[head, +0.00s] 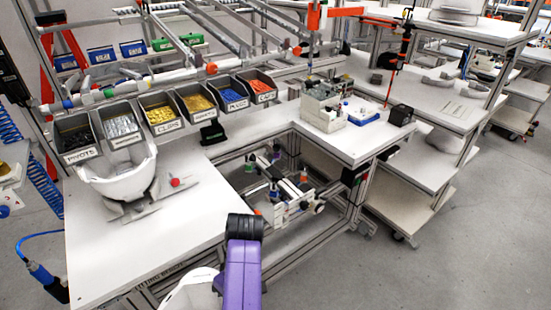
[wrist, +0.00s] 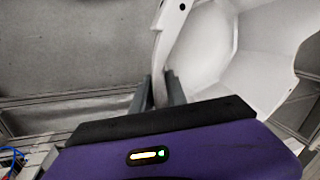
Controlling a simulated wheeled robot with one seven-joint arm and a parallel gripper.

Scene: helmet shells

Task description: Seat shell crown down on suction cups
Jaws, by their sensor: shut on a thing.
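My gripper (wrist: 160,92) is shut on the edge of a white helmet shell (wrist: 210,45) in the wrist view. The grey fingers pinch its thin rim, and the hollow inner side shows to the right. In the head view, part of the held shell (head: 190,291) shows at the bottom edge, left of my purple arm; my fingers are hidden there. A fixture (head: 285,195) with several small dark cup-like tops stands low in the bench's open corner. I cannot tell for sure that these are the suction cups. The held shell is apart from the fixture.
Another white shell (head: 120,178) sits on a grey stand at the left of the white bench (head: 165,240). Labelled parts bins (head: 160,113) line the bench's back. A small machine (head: 322,105) stands on the right wing. The grey floor (head: 400,275) is clear at right.

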